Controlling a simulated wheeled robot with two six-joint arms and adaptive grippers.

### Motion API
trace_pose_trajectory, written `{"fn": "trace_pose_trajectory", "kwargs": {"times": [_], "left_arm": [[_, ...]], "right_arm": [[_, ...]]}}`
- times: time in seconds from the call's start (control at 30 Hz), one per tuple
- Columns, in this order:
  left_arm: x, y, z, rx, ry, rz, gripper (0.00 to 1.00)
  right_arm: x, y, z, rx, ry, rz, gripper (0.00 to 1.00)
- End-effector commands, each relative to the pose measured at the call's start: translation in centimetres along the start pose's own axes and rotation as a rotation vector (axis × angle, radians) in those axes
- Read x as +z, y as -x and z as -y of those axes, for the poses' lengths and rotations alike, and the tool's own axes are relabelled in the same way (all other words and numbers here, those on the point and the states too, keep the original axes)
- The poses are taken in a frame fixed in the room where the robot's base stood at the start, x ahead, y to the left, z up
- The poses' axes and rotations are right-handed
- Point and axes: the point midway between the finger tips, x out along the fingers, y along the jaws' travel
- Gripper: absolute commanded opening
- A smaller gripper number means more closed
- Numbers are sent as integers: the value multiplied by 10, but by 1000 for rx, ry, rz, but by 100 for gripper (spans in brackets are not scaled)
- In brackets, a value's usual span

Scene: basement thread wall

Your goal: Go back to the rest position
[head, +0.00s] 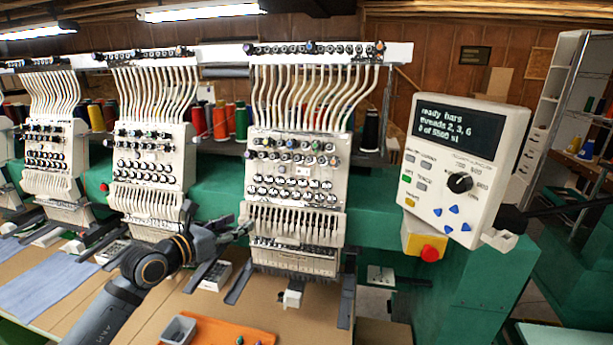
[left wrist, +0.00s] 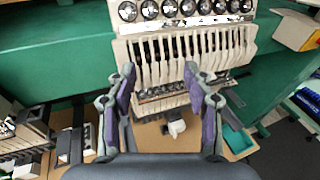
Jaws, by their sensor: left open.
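My left gripper (head: 240,232) is in front of the lower left part of the nearest embroidery head (head: 292,185). In the left wrist view my left gripper (left wrist: 162,100) has its two fingers spread wide apart with nothing held between them. The same head's lower block (left wrist: 180,55) shows beyond and between the fingers, and a small white part (left wrist: 176,127) hangs below it. I cannot tell from these views whether the fingers touch the head. My right gripper is in neither view.
A control panel (head: 458,170) with a lit screen stands at the right, above a red stop button (head: 430,254). An orange mat (head: 215,332) and a grey tray (head: 178,330) lie on the tan table. More embroidery heads (head: 150,170) stand to the left. Thread cones (head: 221,121) stand behind.

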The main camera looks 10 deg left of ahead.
Motion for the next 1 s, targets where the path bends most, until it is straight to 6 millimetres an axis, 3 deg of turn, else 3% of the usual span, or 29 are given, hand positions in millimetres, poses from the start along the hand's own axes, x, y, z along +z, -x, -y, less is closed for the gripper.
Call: {"fn": "trace_pose_trajectory", "kwargs": {"times": [0.1, 0.13, 0.2, 0.27, 0.33, 0.4, 0.47, 0.5, 0.6, 0.7, 0.87, 0.9, 1.0], "left_arm": [[23, 8, 46, -128, 308, 237, 52], [33, 15, 53, -155, 434, 324, 52], [50, 39, 50, -171, 775, 536, 52], [45, 62, 28, -122, 1090, 698, 52], [12, 87, -5, 13, 1458, 852, 52], [-44, 108, -28, 206, 1786, 950, 52], [-94, 122, -32, 387, 2009, 989, 52], [-126, 131, -29, 509, 2132, 997, 52], [-194, 151, -6, 796, 2365, 971, 52], [-241, 168, 25, 1043, 2515, 909, 52], [-291, 195, 80, 1389, 2663, 766, 52], [-300, 202, 94, -1466, -2676, -721, 52], [-317, 219, 130, -1548, -2537, -560, 52]], "right_arm": [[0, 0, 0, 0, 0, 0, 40], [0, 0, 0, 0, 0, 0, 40], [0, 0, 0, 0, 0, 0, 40], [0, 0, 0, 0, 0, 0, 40], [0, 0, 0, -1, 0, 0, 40], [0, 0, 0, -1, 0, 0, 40], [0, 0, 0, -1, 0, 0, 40], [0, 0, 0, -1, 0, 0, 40], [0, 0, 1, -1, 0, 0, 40], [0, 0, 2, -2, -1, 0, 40], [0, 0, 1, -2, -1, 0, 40], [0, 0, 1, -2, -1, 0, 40], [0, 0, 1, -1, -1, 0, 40]]}}
